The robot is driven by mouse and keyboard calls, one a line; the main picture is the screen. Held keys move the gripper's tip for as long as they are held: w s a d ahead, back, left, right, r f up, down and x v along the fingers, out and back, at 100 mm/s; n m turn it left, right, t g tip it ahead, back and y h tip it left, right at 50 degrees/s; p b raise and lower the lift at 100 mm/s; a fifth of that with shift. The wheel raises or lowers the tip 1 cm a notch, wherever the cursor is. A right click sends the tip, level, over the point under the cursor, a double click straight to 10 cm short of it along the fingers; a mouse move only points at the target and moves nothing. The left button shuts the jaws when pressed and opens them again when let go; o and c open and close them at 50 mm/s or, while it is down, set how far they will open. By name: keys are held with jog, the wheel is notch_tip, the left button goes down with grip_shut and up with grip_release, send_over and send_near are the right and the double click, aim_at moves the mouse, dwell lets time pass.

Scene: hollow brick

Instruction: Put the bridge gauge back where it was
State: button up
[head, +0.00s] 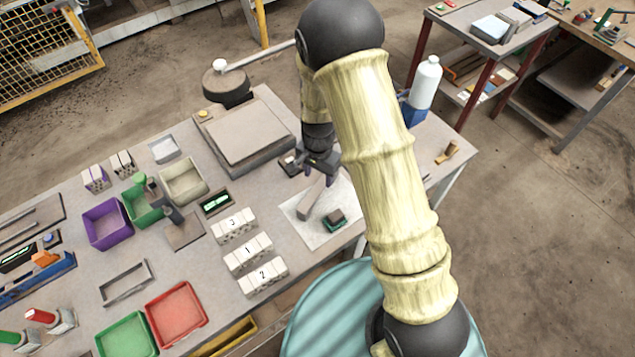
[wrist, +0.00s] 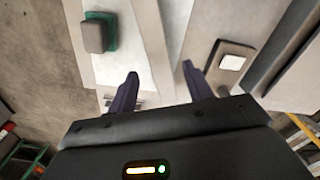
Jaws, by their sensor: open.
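My gripper (head: 318,179) is open over the back part of a pale sheet (head: 288,208) at the table's right side. A long grey bar (head: 309,200) lies on the sheet just below the fingers. It looks like the bridge gauge, but I cannot be sure. In the wrist view my gripper (wrist: 160,70) has its fingers apart, with the pale bar (wrist: 147,40) running between them. Nothing is clearly gripped. A dark block on a green base (head: 335,218) stands on the sheet, and it also shows in the wrist view (wrist: 96,34).
A dark holder with a white square (wrist: 231,62) sits close to the right finger. A grey plate block (head: 245,132) stands behind left. Numbered bricks (head: 248,252) stand left of the sheet. A small tan piece (head: 447,151) and white bottle (head: 426,82) are at the right end.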

aim_at(318, 187)
notch_tip(318, 187, up, 6)
jog(key=shift+s+f+b, duration=0.15)
jog(key=shift+b, duration=0.3)
jog(key=shift+d, duration=0.1)
jog(key=shift+w, duration=0.2)
jog(key=s+d+r+n+t, duration=0.2)
jog(key=s+d+r+n, duration=0.4)
jog(key=s+d+r, duration=0.6)
jog(key=shift+s+d+n+t, duration=0.3)
jog(key=shift+s+d+n, duration=0.1)
jog(key=shift+d, duration=0.4)
